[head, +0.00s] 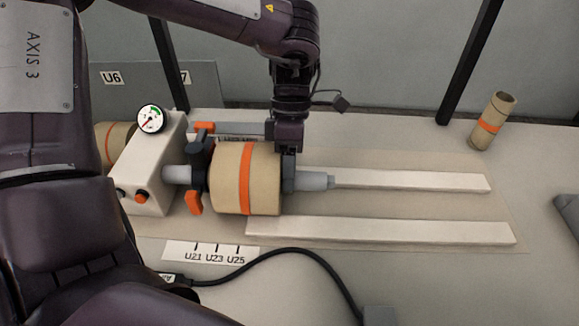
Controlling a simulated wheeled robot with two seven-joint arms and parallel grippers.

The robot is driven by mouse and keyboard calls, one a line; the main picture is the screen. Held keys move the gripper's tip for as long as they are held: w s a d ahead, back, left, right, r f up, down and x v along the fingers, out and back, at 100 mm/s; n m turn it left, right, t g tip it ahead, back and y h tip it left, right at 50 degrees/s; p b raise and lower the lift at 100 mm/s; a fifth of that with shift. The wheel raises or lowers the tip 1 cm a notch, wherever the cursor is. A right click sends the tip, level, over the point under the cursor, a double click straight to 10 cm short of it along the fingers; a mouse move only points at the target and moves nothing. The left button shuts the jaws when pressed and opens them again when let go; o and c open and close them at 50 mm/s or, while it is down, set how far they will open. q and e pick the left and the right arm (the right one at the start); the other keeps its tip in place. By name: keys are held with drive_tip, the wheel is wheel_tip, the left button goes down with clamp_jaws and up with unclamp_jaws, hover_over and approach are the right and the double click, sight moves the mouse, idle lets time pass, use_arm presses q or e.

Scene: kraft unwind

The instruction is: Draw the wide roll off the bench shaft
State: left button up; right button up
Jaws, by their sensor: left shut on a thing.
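The wide roll (232,180) is tan kraft with an orange band. It sits around the grey bench shaft (312,181), close to the dark collar with orange levers (196,178) on its left. The shaft's free end sticks out to the right of the roll. My left gripper (288,152) comes down from above and is shut at the roll's right end. Its fingertips are partly hidden against the roll and shaft, so the exact grip spot is unclear.
Two pale rails (400,232) run rightward on the bench below the shaft, with free room between them. A narrow roll (491,120) stands at the back right. A white housing with a gauge (151,119) holds the shaft. A black cable (300,254) lies in front.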

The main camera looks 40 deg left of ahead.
sight(316, 172)
use_arm(q)
clamp_jaws()
drive_tip(key=o, duration=0.6)
unclamp_jaws()
drive_tip(key=shift+c, duration=0.2)
drive_tip(key=c, duration=0.4)
drive_tip(key=shift+c, duration=0.2)
drive_tip(key=shift+w+d, duration=0.1)
drive_tip(key=shift+d, duration=0.05)
drive_tip(key=shift+w+d+b, duration=0.35)
drive_tip(key=shift+w+d, duration=0.25)
drive_tip(key=shift+d, duration=0.35)
drive_tip(key=shift+w+d+r+p, duration=0.1)
drive_tip(key=shift+w+d+p, duration=0.4)
drive_tip(key=shift+d, duration=0.5)
drive_tip(key=shift+w+d+p, duration=0.6)
drive_tip(key=shift+w+d, duration=0.05)
drive_tip(key=shift+d, duration=0.25)
drive_tip(key=shift+w+d+p, duration=0.4)
drive_tip(key=shift+d+p, duration=0.05)
drive_tip(key=shift+d, duration=0.2)
drive_tip(key=shift+w+d+p, duration=0.4)
drive_tip(key=shift+d+p, duration=0.05)
drive_tip(key=shift+d, duration=0.15)
